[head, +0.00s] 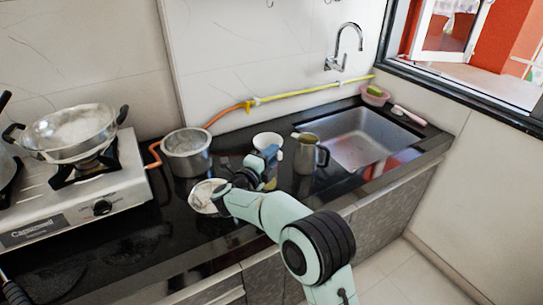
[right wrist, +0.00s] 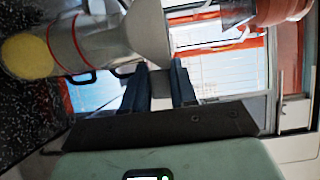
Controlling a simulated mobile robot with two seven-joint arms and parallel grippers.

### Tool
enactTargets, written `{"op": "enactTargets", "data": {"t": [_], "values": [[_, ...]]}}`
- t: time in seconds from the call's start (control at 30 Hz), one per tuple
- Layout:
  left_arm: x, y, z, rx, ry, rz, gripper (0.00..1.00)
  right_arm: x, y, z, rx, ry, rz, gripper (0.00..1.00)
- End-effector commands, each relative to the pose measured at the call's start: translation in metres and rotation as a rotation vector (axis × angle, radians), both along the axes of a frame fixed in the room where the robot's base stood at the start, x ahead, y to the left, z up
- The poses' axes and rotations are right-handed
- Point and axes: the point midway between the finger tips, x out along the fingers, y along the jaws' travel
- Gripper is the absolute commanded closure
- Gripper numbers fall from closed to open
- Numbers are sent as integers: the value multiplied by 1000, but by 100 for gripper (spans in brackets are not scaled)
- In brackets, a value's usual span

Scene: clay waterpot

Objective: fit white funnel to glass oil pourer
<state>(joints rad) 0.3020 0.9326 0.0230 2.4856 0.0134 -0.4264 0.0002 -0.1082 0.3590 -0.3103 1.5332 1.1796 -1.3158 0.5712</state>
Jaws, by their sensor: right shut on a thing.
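The white funnel (right wrist: 150,33) is a pale cone at the top of the right wrist view, just at my fingertips. My right gripper (right wrist: 160,68) is shut on it. The glass oil pourer (right wrist: 88,42), with yellow oil at its base, lies left of the funnel in that view. The funnel's narrow end overlaps the pourer's neck; I cannot tell whether it is seated. In the head view my right gripper (head: 274,153) is above the counter middle. A small white part of the funnel (head: 281,155) shows beside it. The pourer's yellow base (head: 270,184) shows below; my gripper hides the rest.
A white bowl (head: 265,138) stands behind my gripper, and a metal jug (head: 307,158) stands to its right. A metal pot (head: 188,160) and a white dish (head: 203,198) are on the left. The sink (head: 367,145) is at right, the stove (head: 110,185) far left.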

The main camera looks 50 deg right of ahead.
Motion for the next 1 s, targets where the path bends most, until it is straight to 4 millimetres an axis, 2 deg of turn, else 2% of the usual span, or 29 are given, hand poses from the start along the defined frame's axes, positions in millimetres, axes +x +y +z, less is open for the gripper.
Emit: {"op": "enactTargets", "data": {"t": [0.43,0.47,0.53,0.57,0.93,1.0], "values": [[0,0,-3,0,1,0,57,0,0,-1,0,0,0,100],[0,0,-3,0,1,0,57,0,0,-1,0,0,0,70],[0,0,-3,0,1,0,57,0,0,-1,0,0,0,47],[0,0,-3,0,1,0,57,0,0,-1,0,0,0,43],[4,0,0,2,-14,2,57,0,0,-2,0,0,0,43],[4,0,-1,2,-13,2,57,-1,10,-2,1,-1,3,43]]}}
